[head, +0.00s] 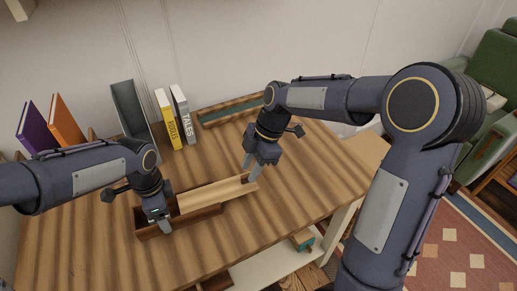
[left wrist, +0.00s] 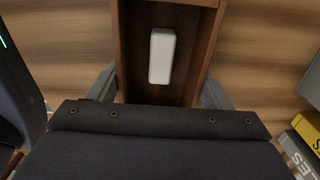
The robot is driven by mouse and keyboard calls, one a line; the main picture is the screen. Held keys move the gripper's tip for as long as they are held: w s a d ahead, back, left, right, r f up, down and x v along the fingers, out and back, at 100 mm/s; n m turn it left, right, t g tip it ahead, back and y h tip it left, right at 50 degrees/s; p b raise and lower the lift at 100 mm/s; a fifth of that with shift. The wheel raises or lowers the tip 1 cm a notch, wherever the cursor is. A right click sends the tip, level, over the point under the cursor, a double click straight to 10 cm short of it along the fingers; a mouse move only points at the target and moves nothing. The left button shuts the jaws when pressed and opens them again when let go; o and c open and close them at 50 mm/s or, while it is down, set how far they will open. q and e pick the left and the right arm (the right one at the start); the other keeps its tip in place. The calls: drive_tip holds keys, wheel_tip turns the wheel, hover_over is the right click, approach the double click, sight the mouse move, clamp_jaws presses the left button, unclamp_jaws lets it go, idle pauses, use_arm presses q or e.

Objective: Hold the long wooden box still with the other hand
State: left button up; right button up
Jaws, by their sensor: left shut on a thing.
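The long wooden box (head: 208,213) lies on the table, dark brown and open at its left part. A lighter wooden lid (head: 215,193) covers its right part and sticks out to the right. My left gripper (head: 162,220) is shut across the left part of the box, one finger on each long side. In the left wrist view, the fingers flank the box walls (left wrist: 207,50), and a white block (left wrist: 162,55) lies inside. My right gripper (head: 250,172) has its fingers apart at the lid's right end; whether they touch it is unclear.
A yellow book (head: 168,118), a pale book (head: 183,113) and a grey holder (head: 130,108) stand behind the box. Purple (head: 37,127) and orange (head: 68,121) books stand at the left. A green-lined tray (head: 232,111) lies at the back. The table's right side is clear.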

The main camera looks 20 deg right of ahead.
drive_tip(key=v, duration=0.9)
drive_tip(key=shift+d+r, duration=0.2)
drive_tip(key=shift+r, duration=0.15)
use_arm(q)
drive_tip(key=o, duration=1.2)
drive_tip(key=shift+o, duration=0.2)
drive_tip(key=shift+r, duration=0.1)
wheel_tip(320, 180, up, 7)
drive_tip(key=p, duration=0.6)
use_arm(e)
wheel_tip(320, 180, up, 6)
drive_tip(key=shift+f, duration=0.1)
